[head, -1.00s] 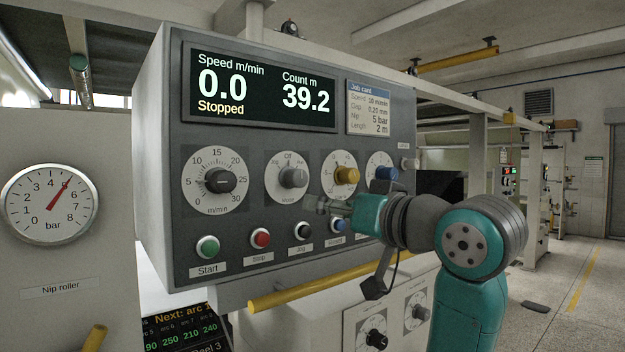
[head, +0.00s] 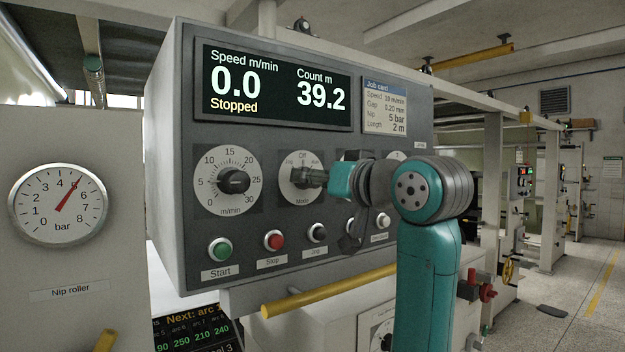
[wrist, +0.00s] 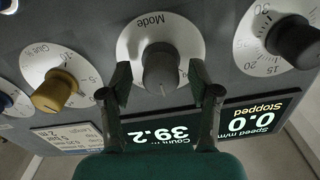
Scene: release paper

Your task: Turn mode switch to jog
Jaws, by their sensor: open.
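The mode switch is a dark grey knob on a round white dial (head: 299,196) in the upper dial row of the panel, with Off at its top and Jog at its upper left. In the wrist view the knob (wrist: 160,72) stands upside down between my two fingers. My gripper (head: 312,178) is open at the switch, one finger to each side with gaps between. In the head view my fingers partly cover the knob. I cannot clearly read which mark it points at.
Start (head: 220,249), Stop (head: 273,240) and Jog (head: 317,232) buttons lie below. The display (head: 276,86) reads 0.0 and Stopped. A yellow bar (head: 330,291) runs below the panel.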

